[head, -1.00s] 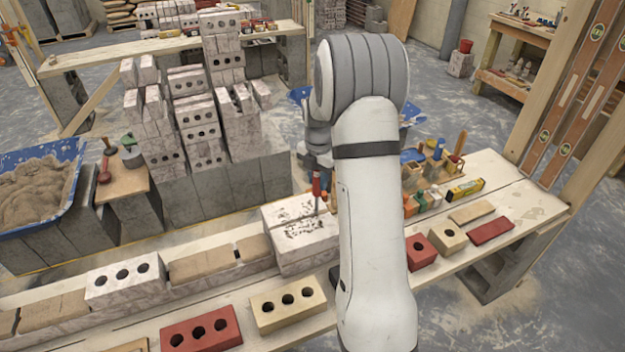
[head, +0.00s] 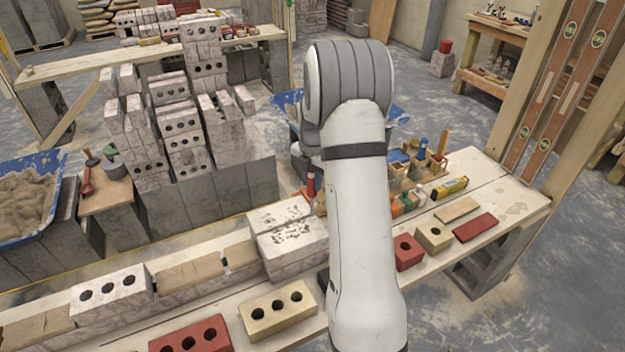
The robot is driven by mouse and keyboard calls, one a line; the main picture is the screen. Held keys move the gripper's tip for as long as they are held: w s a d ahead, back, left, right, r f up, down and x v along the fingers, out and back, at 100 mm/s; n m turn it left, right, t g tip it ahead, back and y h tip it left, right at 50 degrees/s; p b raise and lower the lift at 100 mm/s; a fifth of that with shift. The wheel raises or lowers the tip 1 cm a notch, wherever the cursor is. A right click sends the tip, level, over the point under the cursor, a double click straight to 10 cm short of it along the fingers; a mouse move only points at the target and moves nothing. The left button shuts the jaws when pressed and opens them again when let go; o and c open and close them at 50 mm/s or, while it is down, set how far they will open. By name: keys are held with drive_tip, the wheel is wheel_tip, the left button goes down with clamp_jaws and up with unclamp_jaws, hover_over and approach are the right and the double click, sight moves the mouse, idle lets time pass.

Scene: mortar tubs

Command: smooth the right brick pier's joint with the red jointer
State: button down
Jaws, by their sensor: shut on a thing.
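The red jointer shows as a red upright handle (head: 311,184) just left of my arm, by the back right corner of the right brick pier. Its lower end is hard to make out. The right pier (head: 290,246) is pale and mortar-smeared, with dark specks on its top and a joint line along its front face. My gripper (head: 312,172) is mostly hidden behind my arm and is shut on the red jointer. I cannot tell whether the jointer touches the pier.
A row of bricks, with a white three-hole brick (head: 111,295), runs left from the pier. A cream brick (head: 277,309) and a red brick (head: 190,336) lie in front. Tool holders and a yellow level (head: 450,187) stand right of my arm. Upright levels (head: 540,115) lean at right.

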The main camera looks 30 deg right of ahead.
wheel_tip(320, 180, up, 6)
drive_tip(key=a+p, duration=0.3)
drive_tip(key=shift+p, duration=0.3)
idle(0.5)
idle(0.8)
